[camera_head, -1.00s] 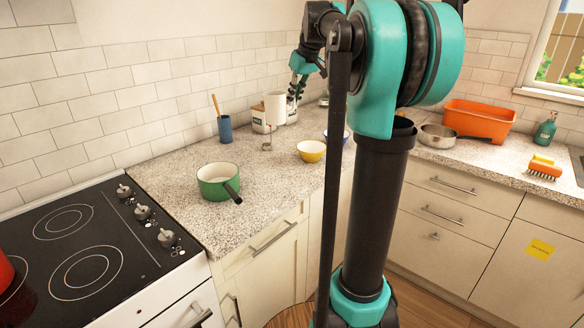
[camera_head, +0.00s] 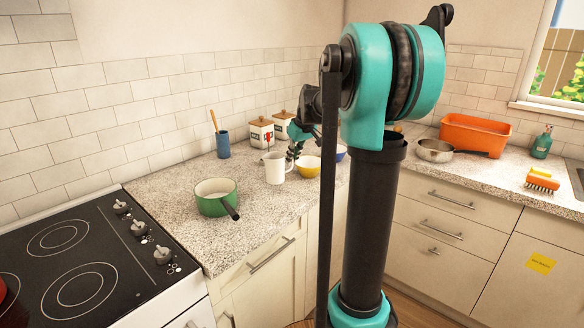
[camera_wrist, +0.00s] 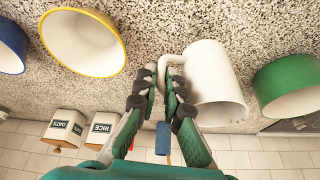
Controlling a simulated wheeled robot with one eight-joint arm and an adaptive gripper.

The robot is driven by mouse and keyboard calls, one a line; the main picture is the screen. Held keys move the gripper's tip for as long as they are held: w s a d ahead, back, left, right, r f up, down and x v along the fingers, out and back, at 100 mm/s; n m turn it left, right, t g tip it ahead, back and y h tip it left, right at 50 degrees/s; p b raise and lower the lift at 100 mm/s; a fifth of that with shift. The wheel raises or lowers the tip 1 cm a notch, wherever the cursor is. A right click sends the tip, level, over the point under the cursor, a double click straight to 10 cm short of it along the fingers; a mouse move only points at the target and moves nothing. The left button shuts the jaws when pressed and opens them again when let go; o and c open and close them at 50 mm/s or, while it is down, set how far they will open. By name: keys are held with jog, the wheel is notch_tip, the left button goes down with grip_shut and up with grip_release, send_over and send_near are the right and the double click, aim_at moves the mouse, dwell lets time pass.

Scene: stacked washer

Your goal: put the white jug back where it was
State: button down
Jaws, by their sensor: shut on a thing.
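The white jug (camera_head: 275,169) looks upright at the counter, in front of the canisters; I cannot tell whether its base touches the surface. In the wrist view the jug (camera_wrist: 212,75) lies right of my fingers, with its handle toward them. My gripper (camera_wrist: 164,88) is shut on the jug's handle. In the head view my gripper (camera_head: 293,156) is at the jug's right side, partly hidden by its dark links.
The yellow bowl (camera_head: 307,167) is close at the jug's right, with a blue bowl (camera_head: 341,153) beyond. Canisters (camera_head: 261,133) and a blue utensil cup (camera_head: 223,145) stand behind. A green pot (camera_head: 214,205) is front left. Speckled counter (camera_head: 175,188) is bare at left.

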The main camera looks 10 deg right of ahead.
aim_at(292, 167)
jog(key=shift+f, duration=1.7)
jog(key=c, duration=1.6)
grip_release()
jog(key=shift+f, duration=0.1)
jog(key=shift+c, duration=0.2)
jog(key=v, duration=1.2)
